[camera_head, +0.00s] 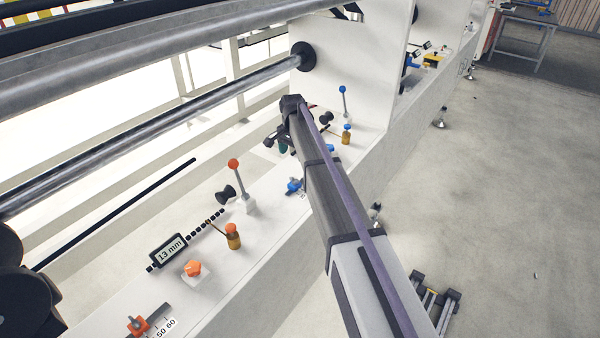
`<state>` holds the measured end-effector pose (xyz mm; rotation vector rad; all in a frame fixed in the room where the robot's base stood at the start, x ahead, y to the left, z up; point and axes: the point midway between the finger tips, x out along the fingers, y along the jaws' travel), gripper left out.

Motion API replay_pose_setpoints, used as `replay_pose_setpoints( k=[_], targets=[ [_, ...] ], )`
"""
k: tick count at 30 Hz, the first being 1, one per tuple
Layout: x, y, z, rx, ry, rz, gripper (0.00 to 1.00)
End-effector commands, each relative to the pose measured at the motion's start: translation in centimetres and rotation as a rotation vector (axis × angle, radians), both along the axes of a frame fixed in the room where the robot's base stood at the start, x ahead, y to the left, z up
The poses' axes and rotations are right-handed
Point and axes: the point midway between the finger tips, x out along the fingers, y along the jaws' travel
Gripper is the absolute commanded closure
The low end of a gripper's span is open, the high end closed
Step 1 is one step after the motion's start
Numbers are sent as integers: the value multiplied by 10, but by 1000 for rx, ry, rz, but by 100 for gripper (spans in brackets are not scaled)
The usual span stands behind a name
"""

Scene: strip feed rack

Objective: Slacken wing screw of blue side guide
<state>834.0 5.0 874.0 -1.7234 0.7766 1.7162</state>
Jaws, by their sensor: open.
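A blue part (294,186) that looks like the wing screw of the blue side guide sits on the white beam, just left of my arm. It is small and partly covered by my arm, so its wings and angle are hard to tell. My gripper (275,141) is open, above the beam and farther along it than the blue part, apart from it. I see nothing held between its fingers. A small teal part (283,148) shows right by the fingers; I cannot tell whether they touch it.
A blue-topped lever (343,89) and blue-capped bottle (347,130) stand beyond my wrist. Nearer are an orange-topped lever (235,170), orange-capped bottle (233,237), 13 mm display (168,250), orange knob (193,268) and orange screw (137,325). Steel rollers (150,122) run at left. Floor at right is mostly clear.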

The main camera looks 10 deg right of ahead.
Motion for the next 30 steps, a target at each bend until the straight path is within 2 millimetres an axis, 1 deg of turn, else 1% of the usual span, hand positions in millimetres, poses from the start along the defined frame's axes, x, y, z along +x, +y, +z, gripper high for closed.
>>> replay_pose_setpoints(
  k=[2,5,8,12,15,18,21,27,30],
  targets=[
    [0,-1,-5,0,0,0,26],
    [0,-1,-18,0,0,1,26],
    [0,-1,-39,0,0,2,26],
    [0,-1,-74,0,0,3,26],
    [0,-1,-96,0,0,3,26],
    [0,-1,-108,0,0,3,26],
    [0,-1,-111,0,0,4,26],
    [0,-1,-108,0,0,4,26],
    [0,-1,-108,0,0,4,34]
  ],
)
